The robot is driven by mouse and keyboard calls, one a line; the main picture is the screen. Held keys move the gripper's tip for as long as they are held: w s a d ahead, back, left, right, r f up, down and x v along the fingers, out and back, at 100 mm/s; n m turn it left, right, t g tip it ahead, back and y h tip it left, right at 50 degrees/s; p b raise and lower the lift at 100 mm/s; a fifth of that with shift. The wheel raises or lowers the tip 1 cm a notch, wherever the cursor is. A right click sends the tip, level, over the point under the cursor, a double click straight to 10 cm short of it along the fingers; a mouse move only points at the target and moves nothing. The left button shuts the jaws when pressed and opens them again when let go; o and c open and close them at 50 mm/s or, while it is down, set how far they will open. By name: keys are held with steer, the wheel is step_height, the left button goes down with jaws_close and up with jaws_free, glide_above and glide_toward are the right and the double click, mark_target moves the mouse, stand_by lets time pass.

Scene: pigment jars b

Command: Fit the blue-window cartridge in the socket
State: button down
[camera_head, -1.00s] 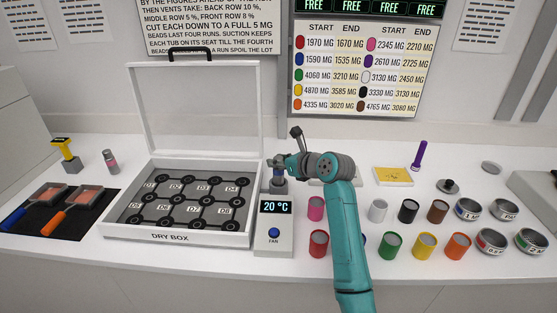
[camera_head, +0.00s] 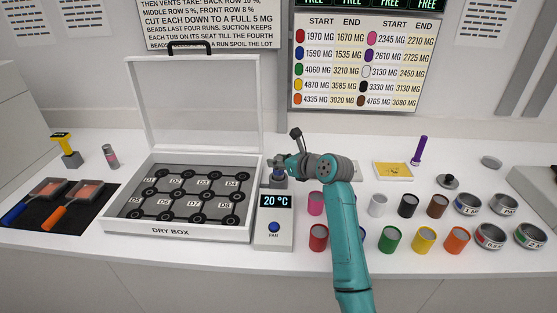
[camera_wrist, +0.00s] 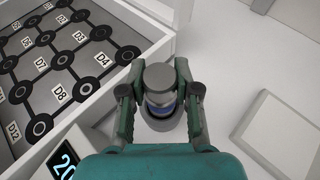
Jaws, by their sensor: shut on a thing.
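My gripper (camera_wrist: 158,100) is shut on the cartridge (camera_wrist: 160,78), a small upright grey cylinder with a blue window band. Its grey cap shows between the two fingers in the wrist view. The socket (camera_wrist: 163,122) is a round dark-grey holder directly under the cartridge, behind the fan unit. The cartridge's lower end is hidden at the socket; I cannot tell how deep it sits. In the head view my gripper (camera_head: 277,163) is just above the socket (camera_head: 278,183), with the blue window (camera_head: 279,174) small between them.
The fan unit (camera_head: 274,237) reads 20 °C in front of the socket. The open dry box (camera_head: 170,231) stands close on the left. Several colored jars, such as the pink one (camera_head: 315,204), stand to the right. A pale flat block (camera_wrist: 278,135) lies right of the socket.

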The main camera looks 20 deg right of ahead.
steer(key=shift+f, duration=0.45)
steer(key=c, duration=0.8)
jaws_free()
steer(key=shift+o, duration=0.2)
steer(key=shift+s, duration=0.1)
steer(key=v, duration=1.1)
steer(key=shift+s+d, duration=0.25)
steer(key=shift+s, duration=0.05)
steer(key=shift+r, duration=0.1)
